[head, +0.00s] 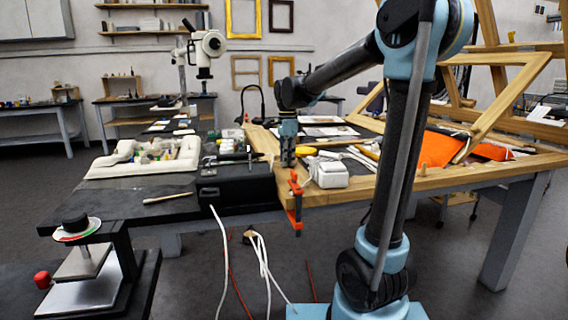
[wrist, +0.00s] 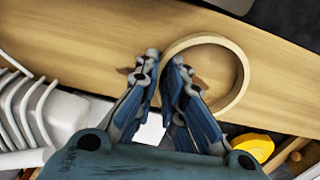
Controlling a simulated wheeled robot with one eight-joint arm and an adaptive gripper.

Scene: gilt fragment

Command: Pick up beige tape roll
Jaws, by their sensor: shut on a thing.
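The beige tape roll (wrist: 243,72) is a pale ring with an open centre in the wrist view, seen over the wooden edge of the table. My gripper (wrist: 165,60) has one finger on each side of the roll's left wall and is shut on that wall. The fingers hide part of it. Whether the roll rests on the wood or is slightly raised, I cannot tell. In the head view my gripper (head: 288,162) points down at the table's left end, and the roll cannot be made out there.
A white boxy device (head: 328,173) stands close right of my gripper. A yellow round thing (head: 306,151) lies behind it and an orange clamp (head: 295,200) hangs on the table edge (head: 345,191). A dark bench with tools adjoins on the left.

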